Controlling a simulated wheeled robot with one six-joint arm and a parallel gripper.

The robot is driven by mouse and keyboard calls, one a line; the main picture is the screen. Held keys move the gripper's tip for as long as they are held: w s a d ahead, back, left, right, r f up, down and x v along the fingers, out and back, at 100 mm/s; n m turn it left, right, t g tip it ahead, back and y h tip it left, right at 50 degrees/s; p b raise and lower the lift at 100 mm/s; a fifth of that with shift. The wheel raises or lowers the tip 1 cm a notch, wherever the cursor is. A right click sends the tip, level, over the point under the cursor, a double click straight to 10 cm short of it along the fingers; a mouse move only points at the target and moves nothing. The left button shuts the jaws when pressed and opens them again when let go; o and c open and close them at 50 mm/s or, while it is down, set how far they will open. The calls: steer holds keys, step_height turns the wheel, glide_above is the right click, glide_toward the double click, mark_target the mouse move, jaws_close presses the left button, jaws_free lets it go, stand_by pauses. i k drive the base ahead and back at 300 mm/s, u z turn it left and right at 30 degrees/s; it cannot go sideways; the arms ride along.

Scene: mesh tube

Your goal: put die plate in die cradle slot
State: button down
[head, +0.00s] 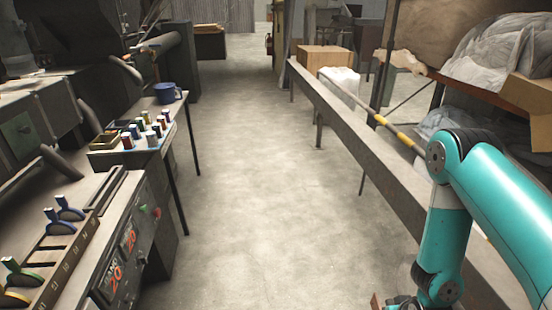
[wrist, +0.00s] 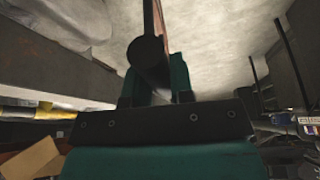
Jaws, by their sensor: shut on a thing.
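In the wrist view my gripper (wrist: 155,88) is shut on a dark, rounded grip that appears to belong to the die plate (wrist: 148,52). A thin reddish-brown edge runs up from it, seen nearly edge-on. Most of the plate is hidden. In the head view my gripper is mostly cut off by the bottom edge, low at right of centre. The die cradle (head: 84,238) is a long slotted rack on the bench at the lower left. Plates with blue handles (head: 66,208), a green handle (head: 18,270) and a yellow one stand in it, with dark gaps between. My gripper is far from it, across the aisle.
Machines line the left, with a small table of coloured cylinders (head: 150,128) and a blue mug (head: 167,92). A long grey rail (head: 340,110) runs along the right, with a wooden box (head: 326,58) beyond. The concrete aisle (head: 260,190) between is clear.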

mark_target(107, 192)
steer(key=i, duration=3.25)
steer(key=u, duration=3.7)
